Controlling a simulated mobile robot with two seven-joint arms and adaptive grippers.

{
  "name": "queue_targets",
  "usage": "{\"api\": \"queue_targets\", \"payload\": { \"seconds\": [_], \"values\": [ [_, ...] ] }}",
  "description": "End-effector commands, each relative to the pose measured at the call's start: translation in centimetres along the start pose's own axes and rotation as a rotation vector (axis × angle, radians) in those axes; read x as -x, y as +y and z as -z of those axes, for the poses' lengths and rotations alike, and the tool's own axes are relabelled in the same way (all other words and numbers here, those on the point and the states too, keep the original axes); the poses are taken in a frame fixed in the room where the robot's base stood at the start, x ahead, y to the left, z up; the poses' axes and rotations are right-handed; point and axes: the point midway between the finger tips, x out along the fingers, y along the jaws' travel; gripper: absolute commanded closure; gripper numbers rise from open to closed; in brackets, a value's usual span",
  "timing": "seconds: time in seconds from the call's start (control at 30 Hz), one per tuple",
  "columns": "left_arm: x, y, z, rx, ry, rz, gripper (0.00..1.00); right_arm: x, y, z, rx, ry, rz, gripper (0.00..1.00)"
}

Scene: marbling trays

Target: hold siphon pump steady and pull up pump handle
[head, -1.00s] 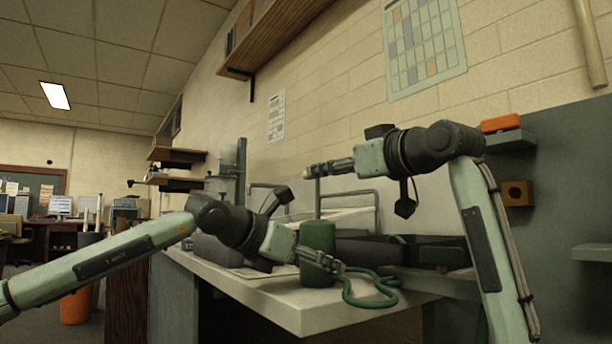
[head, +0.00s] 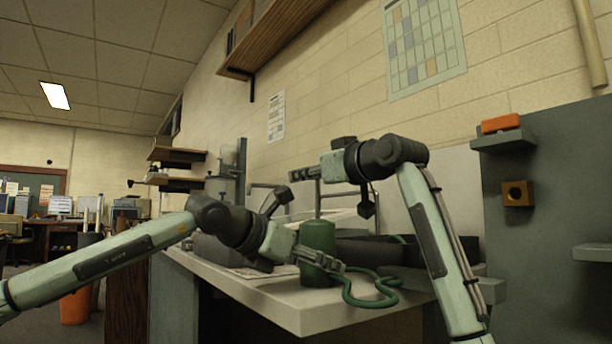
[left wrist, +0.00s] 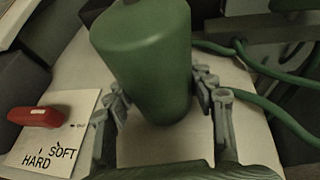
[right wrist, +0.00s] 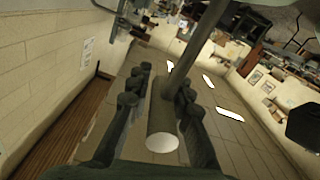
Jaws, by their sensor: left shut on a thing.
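The siphon pump is a green cylinder (head: 318,240) standing upright near the bench's front edge. It also fills the middle of the left wrist view (left wrist: 148,55). My left gripper (head: 318,262) is shut on its lower body from two sides. A thin rod (head: 318,199) rises from the pump's top. The pump handle (right wrist: 162,118) is a grey bar with a pale end face, joined to this rod. My right gripper (head: 292,174) is high over the pump, with its fingers on both sides of the handle. A small gap shows beside the bar, so it appears open.
A green hose (head: 372,300) loops on the bench (head: 260,306) right of the pump. Dark trays (head: 365,250) lie behind. A wall panel with small shelves (head: 545,230) stands at the right.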

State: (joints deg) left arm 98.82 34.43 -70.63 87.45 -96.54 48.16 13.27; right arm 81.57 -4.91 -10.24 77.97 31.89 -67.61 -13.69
Motion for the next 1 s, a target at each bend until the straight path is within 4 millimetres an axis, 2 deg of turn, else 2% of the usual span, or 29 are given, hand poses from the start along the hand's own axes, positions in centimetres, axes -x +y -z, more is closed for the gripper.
{"api": "queue_targets", "payload": {
  "seconds": [0.03,0.13,0.57,0.73,0.93,0.97,1.0],
  "values": [
    [0.00,-0.01,0.00,0.000,0.000,0.000,0.80,0.01,0.02,-0.01,0.000,0.000,0.000,0.90],
    [0.00,0.00,0.00,0.000,0.000,0.000,0.80,0.02,0.03,-0.01,0.000,0.000,0.000,1.00],
    [0.00,0.01,0.00,0.001,0.000,0.000,0.80,0.03,0.07,-0.03,0.000,0.000,-0.001,1.00],
    [0.00,0.02,0.01,0.000,0.000,0.000,0.80,0.10,0.34,0.93,0.002,0.001,-0.003,1.00],
    [0.00,0.04,0.03,0.001,0.001,-0.001,0.80,0.07,0.29,0.89,0.000,0.001,-0.002,1.00],
    [0.00,0.05,0.03,0.001,0.001,-0.001,0.80,0.07,0.28,0.89,0.000,0.001,-0.002,0.87],
    [0.00,0.05,0.03,0.001,0.001,-0.001,0.80,0.07,0.28,0.88,0.000,0.001,-0.002,0.82]
  ]
}}
